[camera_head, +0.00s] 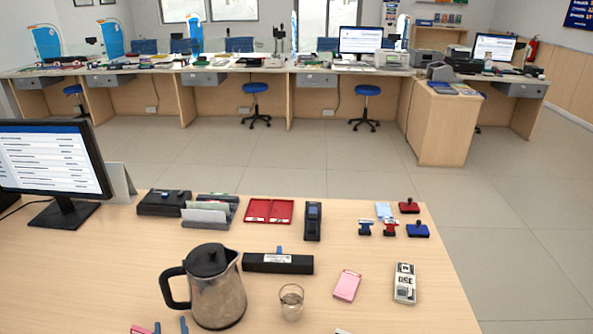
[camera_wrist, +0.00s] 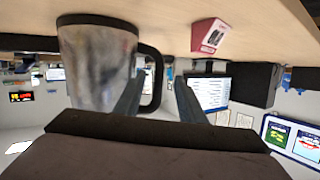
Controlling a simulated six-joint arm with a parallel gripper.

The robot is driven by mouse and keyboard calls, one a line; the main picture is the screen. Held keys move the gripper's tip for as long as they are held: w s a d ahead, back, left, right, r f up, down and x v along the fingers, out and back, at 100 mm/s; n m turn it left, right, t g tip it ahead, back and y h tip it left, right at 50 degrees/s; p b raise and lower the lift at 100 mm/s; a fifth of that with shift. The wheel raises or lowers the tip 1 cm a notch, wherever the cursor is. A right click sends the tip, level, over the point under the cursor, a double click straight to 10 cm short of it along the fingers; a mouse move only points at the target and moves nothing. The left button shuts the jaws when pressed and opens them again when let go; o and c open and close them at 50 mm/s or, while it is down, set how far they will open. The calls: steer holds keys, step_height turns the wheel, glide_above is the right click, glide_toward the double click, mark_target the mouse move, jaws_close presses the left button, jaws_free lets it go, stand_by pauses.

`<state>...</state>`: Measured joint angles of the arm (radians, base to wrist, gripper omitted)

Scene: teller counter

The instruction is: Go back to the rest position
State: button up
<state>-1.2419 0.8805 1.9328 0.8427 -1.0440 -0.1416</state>
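A steel kettle (camera_head: 215,287) with a black lid and black handle stands upright on the near wooden counter. In the wrist view, which is upside down, the kettle (camera_wrist: 95,70) is close by, its handle partly behind one finger. My gripper (camera_wrist: 158,95) is open, its two dark fingers apart. The handle shows between the fingers in the picture; no contact or grip is visible. Two bluish tips at the bottom edge of the head view look like my gripper (camera_head: 170,326), just in front of the kettle handle. The rest of my arm is out of view.
A pink-red box (camera_wrist: 208,37) is near my gripper. A glass (camera_head: 291,302), black bar (camera_head: 278,263), pink pack (camera_head: 347,286) and white device (camera_head: 404,283) are right of the kettle. A monitor (camera_head: 52,162) stands left. Counter is clear at far left front.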

steer(key=w+d+r+g+h+p, duration=0.1)
steer(key=d+r+g, duration=0.15)
steer(key=d, duration=0.55)
steer(key=w+d+r+m+g+h+p, duration=0.1)
steer(key=w+d+g, duration=0.15)
steer(key=d, duration=0.65)
steer(key=d+r+g+h+p, duration=0.1)
steer(key=d+g+h, duration=0.15)
steer(key=d, duration=0.55)
steer(key=s+d+r+m+g+h, duration=0.1)
steer(key=s+d+g, duration=0.1)
steer(key=s+d, duration=0.5)
steer(key=s+d+r+m+g+h+p, duration=0.1)
steer(key=s+d, duration=0.7)
steer(key=d, duration=0.8)
steer(key=shift+r+m+g, duration=0.7)
steer(key=shift+g, duration=0.45)
